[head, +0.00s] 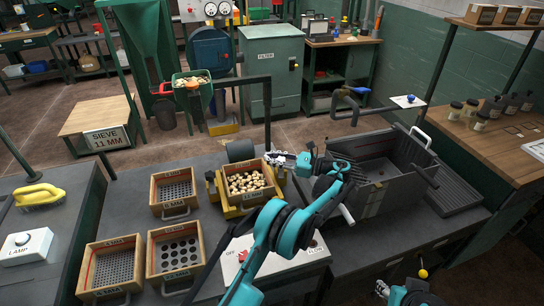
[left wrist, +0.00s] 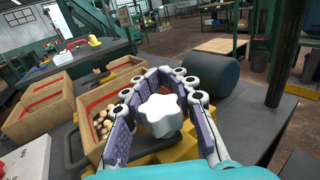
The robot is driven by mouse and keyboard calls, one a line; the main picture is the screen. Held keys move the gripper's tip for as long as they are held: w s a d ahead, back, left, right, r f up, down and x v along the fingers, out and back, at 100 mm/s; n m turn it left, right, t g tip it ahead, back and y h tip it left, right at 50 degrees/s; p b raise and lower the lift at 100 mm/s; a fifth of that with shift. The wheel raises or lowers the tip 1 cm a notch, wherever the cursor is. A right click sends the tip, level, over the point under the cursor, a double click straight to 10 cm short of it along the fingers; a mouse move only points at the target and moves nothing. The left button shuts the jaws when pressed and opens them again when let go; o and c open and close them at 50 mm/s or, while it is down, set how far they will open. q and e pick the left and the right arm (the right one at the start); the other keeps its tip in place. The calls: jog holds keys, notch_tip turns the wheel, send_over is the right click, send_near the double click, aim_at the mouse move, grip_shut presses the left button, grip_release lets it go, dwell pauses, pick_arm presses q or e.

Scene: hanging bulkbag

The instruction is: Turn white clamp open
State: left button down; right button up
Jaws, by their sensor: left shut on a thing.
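The white clamp (left wrist: 160,115) is a star-shaped knob at the centre of the left wrist view. It sits beside a wooden sieve box (head: 250,199) held in a yellow frame (head: 230,212) on the bench. My left gripper (head: 276,159) is at the right back corner of that box. In the left wrist view its two fingers (left wrist: 158,118) are around the knob, one on each side, shut on it. In the head view the knob cannot be told from the fingers. My right gripper (head: 382,287) shows only partly at the bottom, away from the clamp.
The box holds several pale lumps (head: 246,183). Several other sieves, one being a large-holed sieve (head: 178,252), lie to the left. A dark open bin (head: 372,200) stands right of my left arm. A dark cylinder (left wrist: 212,77) lies behind the clamp. A switch box (head: 277,258) is in front.

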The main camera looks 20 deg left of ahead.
pick_arm(q)
jog(key=shift+s+n+g, duration=0.15)
jog(key=shift+n+g, duration=0.35)
jog(key=shift+g, duration=0.3)
jog(key=shift+s+n+g, duration=0.15)
jog(key=shift+n+g, duration=0.35)
jog(key=shift+g, duration=0.3)
jog(key=c, duration=1.2)
grip_release()
notch_tip(320, 180, up, 10)
